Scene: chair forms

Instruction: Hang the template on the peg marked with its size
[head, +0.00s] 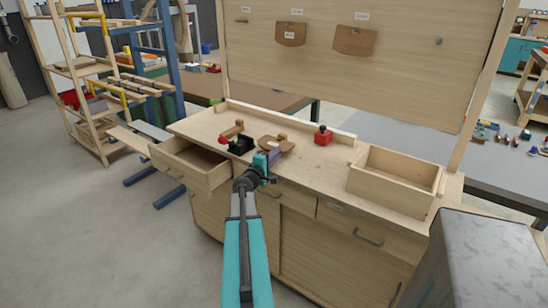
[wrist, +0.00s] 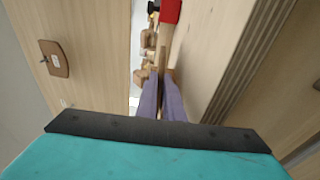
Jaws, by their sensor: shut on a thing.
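My gripper (head: 272,158) is at the front of the workbench, its purple fingers shut on a brown wooden template (head: 272,146). In the wrist view the fingers (wrist: 162,98) pinch the template (wrist: 163,62), which shows as a thin edge. A small pale label shows on it in the head view, too small to read. The upright board (head: 400,70) has a bare peg (head: 242,21) at left under a label and another peg (head: 438,41) at right. Two similar brown templates, one (head: 291,34) and another (head: 354,41), hang between them under labels too small to read.
On the bench top (head: 335,163) stand a red block with a knob (head: 323,136), a black tool (head: 240,146) and an open wooden box (head: 396,180). An open drawer (head: 190,163) juts out at left. A grey block (head: 485,260) stands near at right.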

